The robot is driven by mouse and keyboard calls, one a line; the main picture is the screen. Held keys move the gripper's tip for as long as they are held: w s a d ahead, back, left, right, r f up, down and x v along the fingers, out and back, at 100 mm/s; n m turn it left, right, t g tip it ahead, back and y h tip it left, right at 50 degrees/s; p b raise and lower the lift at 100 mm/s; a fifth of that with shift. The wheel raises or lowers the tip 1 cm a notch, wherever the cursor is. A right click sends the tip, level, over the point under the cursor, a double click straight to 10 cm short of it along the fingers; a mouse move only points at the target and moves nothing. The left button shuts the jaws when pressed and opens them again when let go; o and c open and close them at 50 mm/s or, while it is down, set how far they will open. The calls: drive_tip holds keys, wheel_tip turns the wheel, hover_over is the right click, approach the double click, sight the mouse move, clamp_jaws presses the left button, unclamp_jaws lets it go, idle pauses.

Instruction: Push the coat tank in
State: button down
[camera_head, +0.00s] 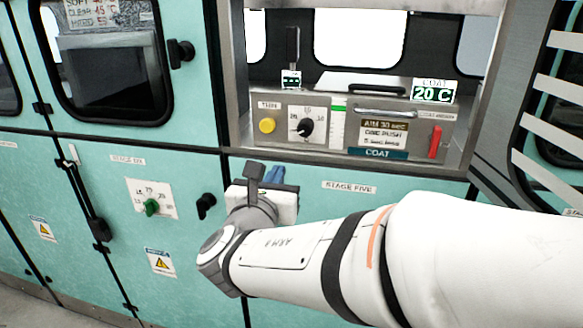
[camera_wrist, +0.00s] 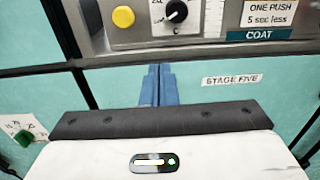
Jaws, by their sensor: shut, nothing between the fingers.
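The coat tank (camera_head: 415,139) is a grey metal box in the bay at the upper right, with a bar handle, a notice reading "ONE PUSH" and a dark "COAT" label. How far out it sits I cannot tell. Part of its front shows at the top right of the wrist view (camera_wrist: 221,24). My gripper (camera_head: 265,173) has blue fingers and is lower and to the left of the tank, in front of the teal lower panels. In the wrist view its fingers (camera_wrist: 158,72) are together and empty, below the control panel and apart from the tank.
Left of the tank is a control panel (camera_head: 286,108) with a yellow button (camera_head: 267,125) and a black dial (camera_head: 306,128). A red lever (camera_head: 435,141) stands at the tank's right side. A metal ledge (camera_head: 350,164) runs beneath. A black knob (camera_head: 206,205) sticks out left of my gripper.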

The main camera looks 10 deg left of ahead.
sight(295, 140)
drive_tip(key=w, duration=1.2)
drive_tip(key=shift+d, duration=0.25)
drive_tip(key=w, duration=0.4)
drive_tip(key=shift+w+d+b, duration=0.15)
drive_tip(key=shift+w+b, duration=0.05)
drive_tip(key=shift+b, duration=0.15)
drive_tip(key=shift+r, duration=0.25)
drive_tip(key=shift+s, duration=0.1)
